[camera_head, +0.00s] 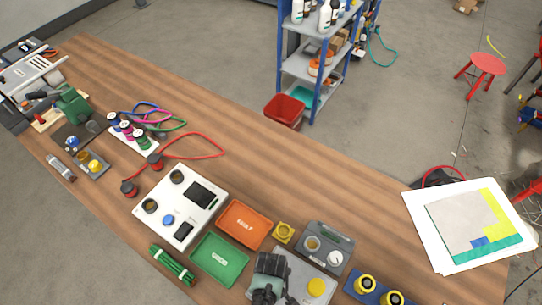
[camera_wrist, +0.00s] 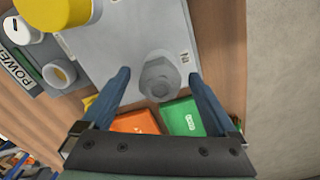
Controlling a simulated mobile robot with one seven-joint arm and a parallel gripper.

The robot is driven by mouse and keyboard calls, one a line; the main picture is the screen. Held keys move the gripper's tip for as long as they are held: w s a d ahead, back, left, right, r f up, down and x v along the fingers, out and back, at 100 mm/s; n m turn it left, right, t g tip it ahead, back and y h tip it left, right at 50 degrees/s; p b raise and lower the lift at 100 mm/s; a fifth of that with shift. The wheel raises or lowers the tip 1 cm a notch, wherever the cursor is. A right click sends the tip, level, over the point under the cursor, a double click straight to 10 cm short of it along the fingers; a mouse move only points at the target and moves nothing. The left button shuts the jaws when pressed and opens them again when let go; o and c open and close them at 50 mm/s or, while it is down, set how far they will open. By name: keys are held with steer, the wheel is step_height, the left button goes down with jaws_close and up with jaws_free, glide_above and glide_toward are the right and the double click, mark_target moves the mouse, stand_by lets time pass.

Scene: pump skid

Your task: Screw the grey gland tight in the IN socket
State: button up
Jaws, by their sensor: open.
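The grey gland (camera_wrist: 158,78), with a hex body and a round end facing the wrist camera, stands on the light grey skid plate (camera_wrist: 120,40). Letters beside it, partly readable as "IN", mark the plate. The socket under the gland is hidden, so I cannot tell how deep it sits. My gripper (camera_wrist: 158,74) is open, with one finger on each side of the gland and a visible gap to both. In the head view the skid plate (camera_head: 297,263) shows at the bottom, and my dark wrist covers the gland.
A yellow cap (camera_head: 316,287) stands on the same plate. A grey power box (camera_head: 325,248), an orange tray (camera_head: 244,224) and a green tray (camera_head: 219,260) lie close by. A blue holder (camera_head: 378,291) with yellow-topped parts is to the right. The table beyond the power box is clear.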

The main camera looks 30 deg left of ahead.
steer(key=n, duration=0.5)
steer(key=shift+r+p, duration=0.1)
steer(key=shift+p, duration=0.3)
steer(key=shift+n, duration=1.2)
steer(key=c, duration=1.4)
steer(key=m, duration=0.9)
steer(key=o, duration=1.4)
steer(key=shift+p, duration=0.3)
